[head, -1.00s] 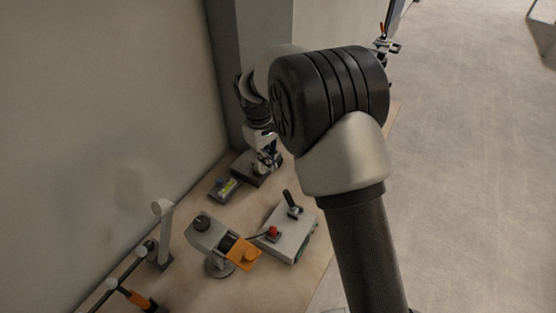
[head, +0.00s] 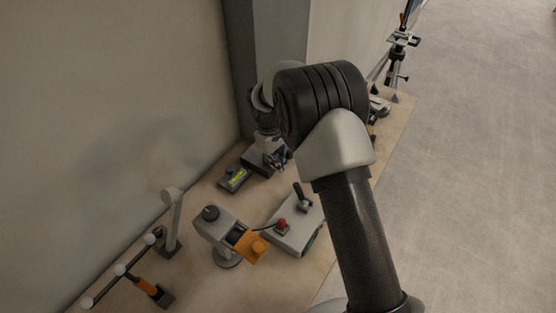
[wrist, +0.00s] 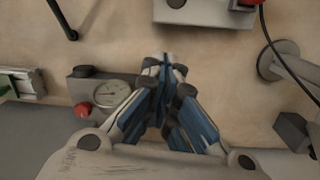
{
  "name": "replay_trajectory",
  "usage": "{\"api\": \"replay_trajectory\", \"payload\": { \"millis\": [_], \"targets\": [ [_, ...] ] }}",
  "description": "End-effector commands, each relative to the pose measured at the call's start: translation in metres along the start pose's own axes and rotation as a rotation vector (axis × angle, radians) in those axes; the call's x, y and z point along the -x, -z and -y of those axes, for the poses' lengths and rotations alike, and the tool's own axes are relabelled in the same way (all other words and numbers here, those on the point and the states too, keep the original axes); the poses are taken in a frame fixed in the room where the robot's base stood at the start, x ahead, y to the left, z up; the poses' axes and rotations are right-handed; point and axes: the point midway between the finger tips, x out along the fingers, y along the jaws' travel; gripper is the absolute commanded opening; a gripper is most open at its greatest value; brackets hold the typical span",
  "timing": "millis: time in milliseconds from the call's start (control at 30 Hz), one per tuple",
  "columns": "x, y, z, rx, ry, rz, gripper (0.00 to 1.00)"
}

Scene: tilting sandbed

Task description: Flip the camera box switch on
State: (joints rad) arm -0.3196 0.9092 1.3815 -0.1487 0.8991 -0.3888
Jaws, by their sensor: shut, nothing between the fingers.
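I cannot tell for certain which item is the camera box. A pale grey box (head: 290,240) with a black lever (head: 301,197) and a red button (head: 281,225) stands on the bench in the head view; a dark cable runs from it to a grey device with an orange end (head: 250,244) on a round foot. Part of the box shows at the top of the wrist view (wrist: 205,14). My gripper (head: 279,160) is beyond the box, near the wall. In the wrist view my gripper (wrist: 165,62) is shut and empty, apart from the box.
A grey unit with a round gauge (wrist: 110,93) and red knob is just left of my fingers in the wrist view. A small box with a yellow-green display (head: 236,178) sits by the wall. A tripod (head: 400,45) stands at the far end; jointed stands (head: 172,220) are at left.

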Motion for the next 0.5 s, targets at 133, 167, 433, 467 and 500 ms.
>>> {"api": "replay_trajectory", "payload": {
  "millis": [133, 167, 433, 467, 500],
  "targets": [
    [-0.037, -0.001, 0.001, 0.0, 0.002, 0.005, 0.0],
    [-0.043, -0.001, 0.0, -0.001, 0.001, 0.003, 0.0],
    [-0.047, -0.025, 0.0, -0.002, 0.0, -0.001, 0.0],
    [-0.046, -0.028, 0.0, -0.002, 0.001, 0.0, 0.0],
    [-0.045, -0.031, 0.0, -0.002, 0.0, 0.0, 0.0]
  ]
}}
